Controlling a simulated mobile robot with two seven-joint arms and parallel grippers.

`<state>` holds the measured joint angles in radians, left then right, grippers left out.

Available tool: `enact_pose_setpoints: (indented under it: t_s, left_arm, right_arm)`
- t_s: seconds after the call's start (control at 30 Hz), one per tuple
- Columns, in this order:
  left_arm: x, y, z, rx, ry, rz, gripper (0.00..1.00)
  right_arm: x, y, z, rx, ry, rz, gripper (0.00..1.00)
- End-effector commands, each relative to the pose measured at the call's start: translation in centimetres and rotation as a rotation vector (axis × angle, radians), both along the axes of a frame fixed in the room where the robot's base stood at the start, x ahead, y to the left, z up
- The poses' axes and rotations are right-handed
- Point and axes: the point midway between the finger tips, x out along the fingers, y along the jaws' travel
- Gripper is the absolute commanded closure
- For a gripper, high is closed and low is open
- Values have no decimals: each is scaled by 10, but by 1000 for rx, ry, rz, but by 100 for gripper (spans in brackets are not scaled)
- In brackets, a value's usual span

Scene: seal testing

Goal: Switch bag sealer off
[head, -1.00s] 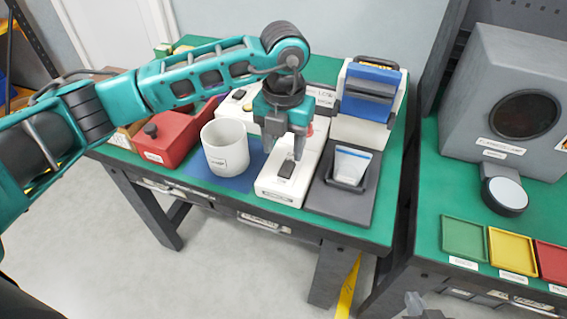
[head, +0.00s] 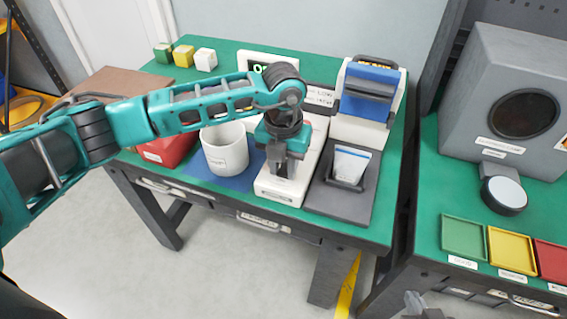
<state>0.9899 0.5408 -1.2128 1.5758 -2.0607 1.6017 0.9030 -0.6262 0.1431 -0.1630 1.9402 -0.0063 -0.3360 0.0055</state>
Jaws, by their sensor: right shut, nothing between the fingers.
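A long low white unit (head: 273,190) stands on the green bench, with a label on its front edge. A white press with a blue top (head: 366,97) stands at its right rear; I cannot read which is named the bag sealer. A white pouch (head: 351,164) stands in a dark holder before the press. My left gripper (head: 283,170) points down over the front of the low unit, fingertips at its top. It hides the dark switch there, and contact is unclear. Its finger gap does not show clearly. My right gripper (head: 420,306) is shut and empty at the bottom edge.
A white cup (head: 225,150) stands on a blue mat close left of the low unit. A red box (head: 166,151) is partly behind my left arm. Small cubes (head: 181,56) and a lit display (head: 264,66) stand behind. A second bench at right holds a grey machine (head: 505,100) and coloured trays.

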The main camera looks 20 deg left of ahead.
Motion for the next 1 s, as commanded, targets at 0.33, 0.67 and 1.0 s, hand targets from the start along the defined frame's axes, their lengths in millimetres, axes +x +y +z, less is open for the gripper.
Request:
enact_pose_setpoints:
  t_s: [0.33,0.67,1.0]
  left_arm:
    - [0,0,0,0,0,0,100]
    - [5,-1,1,6,126,3,100]
    - [9,0,3,10,257,1,100]
  right_arm:
    - [0,0,0,0,-1,0,100]
    - [0,0,-1,0,-1,-1,100]
    - [1,0,-5,0,-1,-1,100]
